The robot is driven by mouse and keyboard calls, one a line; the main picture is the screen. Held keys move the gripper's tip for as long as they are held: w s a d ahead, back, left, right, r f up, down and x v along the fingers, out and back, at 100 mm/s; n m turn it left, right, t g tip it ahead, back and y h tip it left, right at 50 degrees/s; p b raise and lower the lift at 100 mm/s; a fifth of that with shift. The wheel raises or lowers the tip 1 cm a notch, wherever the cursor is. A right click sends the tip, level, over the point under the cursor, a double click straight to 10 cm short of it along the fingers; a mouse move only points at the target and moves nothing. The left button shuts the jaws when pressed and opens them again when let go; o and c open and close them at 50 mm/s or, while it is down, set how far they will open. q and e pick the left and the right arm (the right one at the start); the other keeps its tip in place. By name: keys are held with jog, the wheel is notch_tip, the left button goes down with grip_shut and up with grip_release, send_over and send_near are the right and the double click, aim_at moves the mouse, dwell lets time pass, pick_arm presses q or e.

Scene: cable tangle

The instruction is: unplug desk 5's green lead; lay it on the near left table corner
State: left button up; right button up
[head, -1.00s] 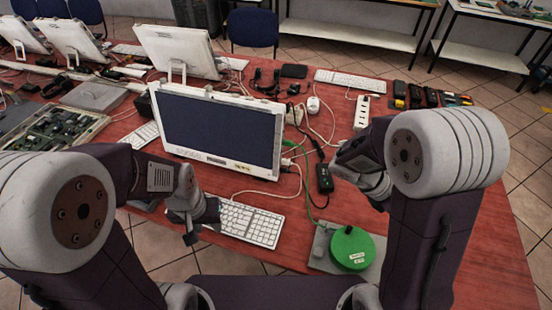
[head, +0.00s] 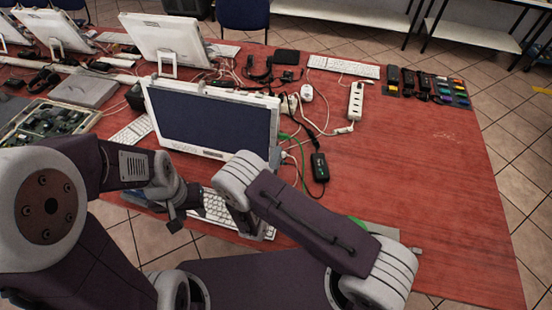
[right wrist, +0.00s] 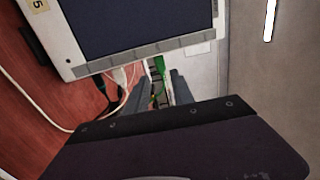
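The green lead (head: 301,148) shows in the head view beside the right edge of the monitor (head: 212,122) and runs down past a black box. In the right wrist view a green piece (right wrist: 159,66) lies under the edge of the monitor (right wrist: 140,30), which bears a yellow "5" tag (right wrist: 39,4). My right gripper (right wrist: 162,92) is open there, its fingers on either side of the green piece; contact cannot be told. In the head view my right forearm hides it. My left gripper (head: 181,208) is left of the keyboard, its opening unclear. The near left table corner is hidden.
A white keyboard (head: 215,208) lies partly under my right arm. A black box (head: 319,167), white cables and a power strip (head: 355,101) lie to the right. A green disc (head: 358,222) is mostly hidden. The table's right side (head: 430,190) is clear.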

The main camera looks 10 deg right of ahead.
aim_at(284, 139)
jog(key=b+x, duration=0.1)
jog(key=x, duration=0.6)
jog(key=shift+w+d, duration=0.1)
jog(key=shift+w, duration=0.1)
grip_shut()
